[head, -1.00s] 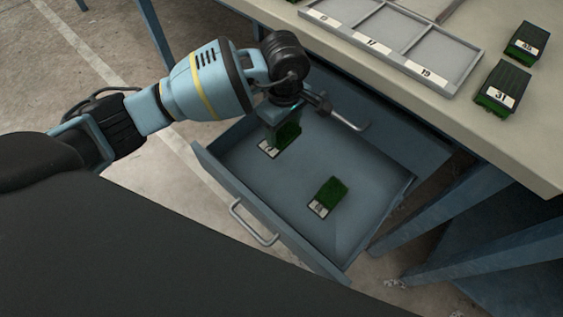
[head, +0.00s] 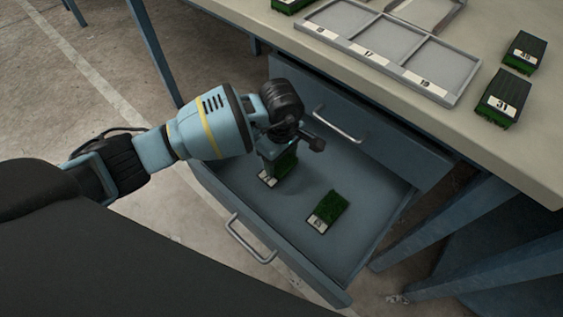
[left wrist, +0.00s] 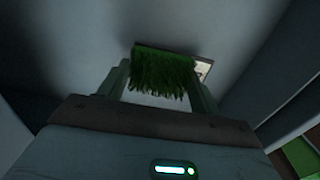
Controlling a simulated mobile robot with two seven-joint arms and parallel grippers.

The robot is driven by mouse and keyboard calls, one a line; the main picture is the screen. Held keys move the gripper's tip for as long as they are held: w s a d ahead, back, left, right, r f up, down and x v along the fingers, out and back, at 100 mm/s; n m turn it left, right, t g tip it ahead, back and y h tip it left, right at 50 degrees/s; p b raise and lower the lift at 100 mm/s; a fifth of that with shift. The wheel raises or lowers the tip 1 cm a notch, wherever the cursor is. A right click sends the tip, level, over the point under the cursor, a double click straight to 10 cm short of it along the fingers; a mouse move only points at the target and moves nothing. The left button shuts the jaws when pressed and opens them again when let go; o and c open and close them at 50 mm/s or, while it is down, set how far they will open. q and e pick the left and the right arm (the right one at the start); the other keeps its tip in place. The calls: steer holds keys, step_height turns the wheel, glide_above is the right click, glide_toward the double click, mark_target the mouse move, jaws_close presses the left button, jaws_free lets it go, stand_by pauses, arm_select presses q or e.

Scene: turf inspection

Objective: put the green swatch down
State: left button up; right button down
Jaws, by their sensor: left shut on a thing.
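The green swatch (head: 287,163) is a tuft of green turf on a flat backing with a white label at one end. My left gripper (head: 274,160) is shut on it, low over the back left part of the open drawer (head: 367,205). In the left wrist view the swatch (left wrist: 163,74) sits between the two fingers (left wrist: 160,86), with its label partly hidden by one finger. I cannot tell whether the swatch touches the drawer floor. My right gripper is out of view.
Another labelled green swatch (head: 327,211) lies on the drawer floor to the right, with bare floor around it. Above stands a table (head: 505,147) with a grey compartment tray (head: 447,97) and dark green samples (head: 503,98). A closed drawer front (head: 385,140) is under the tabletop.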

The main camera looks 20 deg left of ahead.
mark_target(281, 160)
arm_select(q)
steer(key=shift+f, duration=1.2)
steer(key=shift+f+b, duration=0.25)
steer(key=shift+b, duration=0.1)
steer(key=o, duration=1)
steer(key=shift+r, duration=0.2)
steer(key=shift+r, duration=0.35)
step_height(281, 160, up, 11)
steer(key=p, duration=0.2)
steer(key=shift+r+p, duration=0.2)
steer(key=shift+p, duration=0.1)
steer(key=shift+o, duration=0.3)
